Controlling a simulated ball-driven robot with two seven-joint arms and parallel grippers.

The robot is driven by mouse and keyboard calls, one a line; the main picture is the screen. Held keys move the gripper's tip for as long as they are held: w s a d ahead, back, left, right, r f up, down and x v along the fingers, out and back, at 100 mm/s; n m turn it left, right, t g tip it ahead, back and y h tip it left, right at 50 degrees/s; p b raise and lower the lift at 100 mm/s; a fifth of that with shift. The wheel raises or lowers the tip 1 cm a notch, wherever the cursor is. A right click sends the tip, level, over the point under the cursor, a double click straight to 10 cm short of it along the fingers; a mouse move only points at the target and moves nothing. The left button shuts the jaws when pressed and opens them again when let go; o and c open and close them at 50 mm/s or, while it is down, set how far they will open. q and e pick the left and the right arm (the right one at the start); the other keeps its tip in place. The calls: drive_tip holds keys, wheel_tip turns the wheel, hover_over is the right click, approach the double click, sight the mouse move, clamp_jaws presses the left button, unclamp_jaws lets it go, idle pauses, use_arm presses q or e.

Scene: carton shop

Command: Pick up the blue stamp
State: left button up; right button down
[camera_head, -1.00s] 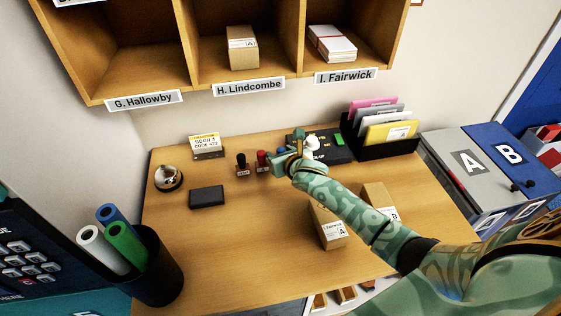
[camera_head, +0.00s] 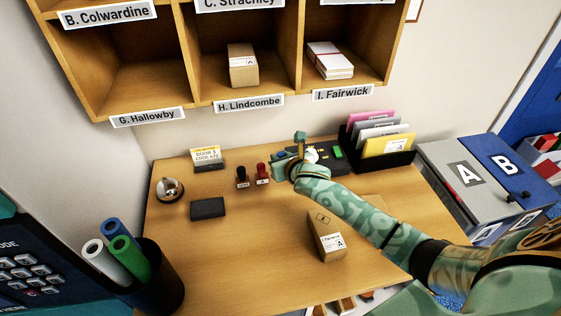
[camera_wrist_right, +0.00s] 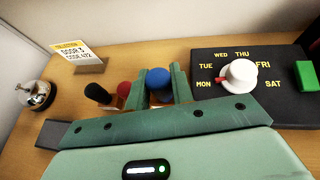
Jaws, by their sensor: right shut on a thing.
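The blue stamp (camera_wrist_right: 158,78) shows its round blue knob between the two fingers of my right gripper (camera_wrist_right: 160,87) in the right wrist view. The fingers are shut on it. In the head view my right gripper (camera_head: 280,161) is over the back of the desk and hides the blue stamp. I cannot tell whether the stamp's base touches the desk. A black stamp (camera_head: 241,176) and a red stamp (camera_head: 262,172) stand upright just left of the gripper. My left gripper is out of view.
A black day board (camera_wrist_right: 225,97) with a white knob lies right of the gripper. A dark pad (camera_head: 207,208), a bell (camera_head: 170,190) and a sign stand left. A carton (camera_head: 326,237) lies in front, an envelope rack (camera_head: 384,160) at the back right.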

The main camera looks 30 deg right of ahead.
drive_tip(key=w+r+p+v, duration=0.1)
drive_tip(key=r+p+v, duration=0.1)
drive_tip(key=v, duration=1.4)
drive_tip(key=shift+a+p, duration=0.4)
drive_tip(key=shift+p, duration=0.45)
